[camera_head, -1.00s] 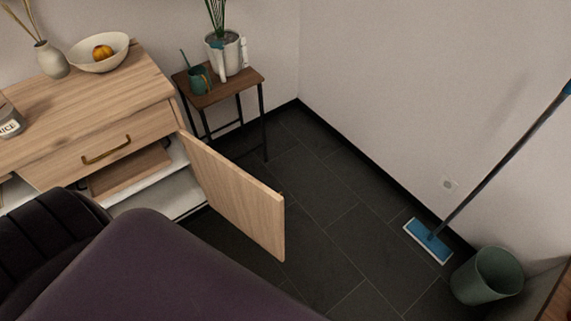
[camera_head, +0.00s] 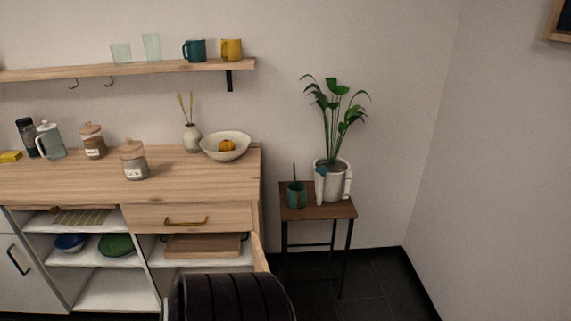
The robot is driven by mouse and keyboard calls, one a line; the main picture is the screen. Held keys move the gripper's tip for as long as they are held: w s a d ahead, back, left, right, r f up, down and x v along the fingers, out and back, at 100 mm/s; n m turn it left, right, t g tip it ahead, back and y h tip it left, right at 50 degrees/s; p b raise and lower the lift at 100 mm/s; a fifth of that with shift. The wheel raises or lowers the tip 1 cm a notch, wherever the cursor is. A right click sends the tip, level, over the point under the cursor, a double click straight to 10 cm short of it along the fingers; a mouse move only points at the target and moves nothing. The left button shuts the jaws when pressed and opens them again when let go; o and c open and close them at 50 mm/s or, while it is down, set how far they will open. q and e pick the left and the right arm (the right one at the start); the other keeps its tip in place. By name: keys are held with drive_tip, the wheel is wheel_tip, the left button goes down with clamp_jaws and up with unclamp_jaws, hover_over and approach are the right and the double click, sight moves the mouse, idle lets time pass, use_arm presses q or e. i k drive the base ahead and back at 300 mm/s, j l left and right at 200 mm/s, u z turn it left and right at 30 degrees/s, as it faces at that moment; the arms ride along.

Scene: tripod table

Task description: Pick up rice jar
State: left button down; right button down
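The rice jar (camera_head: 134,165) stands upright on the wooden counter, near its front edge and left of the vase. It is a clear jar with a wooden lid, pale contents and a small label too small to read now; the label read RICE in the earlier view. A second lidded jar (camera_head: 93,143) with a brownish band stands behind it to the left. Neither of my grippers is in view.
The counter (camera_head: 60,182) also holds a glass pitcher (camera_head: 50,141), a vase (camera_head: 191,137) and a white bowl (camera_head: 224,147). A cabinet door (camera_head: 259,255) stands open at its right end. A shelf (camera_head: 130,70) with cups hangs above. The counter front is clear.

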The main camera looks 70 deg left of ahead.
sight(134, 163)
drive_tip(key=i+u, duration=0.25)
drive_tip(key=u, duration=0.25)
drive_tip(key=i+l+u, duration=0.1)
drive_tip(key=i+u, duration=0.15)
drive_tip(key=u, duration=0.25)
drive_tip(key=i+l+u, duration=0.2)
drive_tip(key=u, duration=0.25)
drive_tip(key=i+l+u, duration=0.1)
drive_tip(key=u, duration=0.35)
drive_tip(key=i+l+u, duration=0.2)
drive_tip(key=u, duration=0.25)
drive_tip(key=i+l+u, duration=0.1)
drive_tip(key=u, duration=0.3)
drive_tip(key=i+l+u, duration=0.1)
drive_tip(key=l+u, duration=0.2)
drive_tip(key=u, duration=0.15)
drive_tip(key=l+u, duration=0.25)
drive_tip(key=u, duration=0.2)
drive_tip(key=l+u, duration=0.35)
drive_tip(key=l, duration=0.1)
